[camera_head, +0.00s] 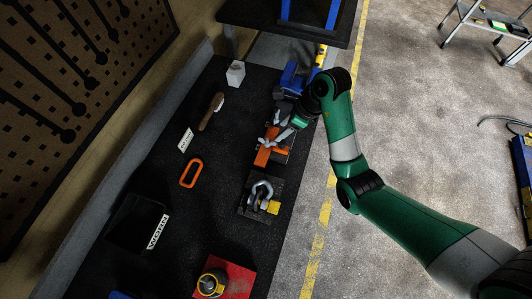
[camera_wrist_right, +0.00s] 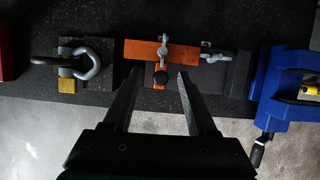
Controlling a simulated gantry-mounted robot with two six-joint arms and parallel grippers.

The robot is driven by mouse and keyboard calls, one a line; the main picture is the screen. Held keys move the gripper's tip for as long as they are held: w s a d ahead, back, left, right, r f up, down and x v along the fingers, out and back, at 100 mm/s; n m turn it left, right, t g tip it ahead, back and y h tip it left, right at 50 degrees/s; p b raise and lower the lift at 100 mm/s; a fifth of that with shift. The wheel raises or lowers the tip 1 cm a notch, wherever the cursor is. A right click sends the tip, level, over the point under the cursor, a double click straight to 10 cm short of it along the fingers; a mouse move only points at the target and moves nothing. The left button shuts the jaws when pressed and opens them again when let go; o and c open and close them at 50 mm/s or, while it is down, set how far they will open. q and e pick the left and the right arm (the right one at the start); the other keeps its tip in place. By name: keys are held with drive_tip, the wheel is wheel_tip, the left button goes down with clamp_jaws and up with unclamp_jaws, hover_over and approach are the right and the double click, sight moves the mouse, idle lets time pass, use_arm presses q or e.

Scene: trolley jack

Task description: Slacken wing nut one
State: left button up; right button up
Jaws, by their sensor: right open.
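An orange bar (camera_head: 263,158) lies on a dark block on the bench, and it also shows in the right wrist view (camera_wrist_right: 138,49). A grey metal fitting, seemingly a wing nut (camera_wrist_right: 163,50), sits across the bar above a small dark round knob (camera_wrist_right: 161,77). A second grey fitting (camera_wrist_right: 216,57) is to its right on the dark block. My right gripper (camera_wrist_right: 160,74) is open, its two fingers apart on either side of the knob, with nothing held. In the head view the right gripper partly hides the fittings. My left gripper is not in view.
A grey shackle (camera_head: 262,189) with a yellow block (camera_head: 272,207) stands nearer on the bench. A blue vise (camera_head: 291,80) is beyond the bar. An orange ring (camera_head: 191,173), a brush (camera_head: 211,111) and a red plate (camera_head: 239,282) also lie on the bench.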

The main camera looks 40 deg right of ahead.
sight(267, 143)
drive_tip(key=shift+w+d+f, duration=0.25)
drive_tip(key=shift+d+f, duration=0.05)
drive_tip(key=b+x, duration=0.3)
drive_tip(key=x, duration=0.1)
drive_tip(key=shift+s+f, duration=0.1)
drive_tip(key=shift+s, duration=0.05)
drive_tip(key=b+x, duration=0.2)
drive_tip(key=x, duration=0.5)
drive_tip(key=shift+a+f+b, duration=0.1)
drive_tip(key=shift+b, duration=0.2)
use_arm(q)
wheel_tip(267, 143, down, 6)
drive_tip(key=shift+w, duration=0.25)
use_arm(e)
clamp_jaws()
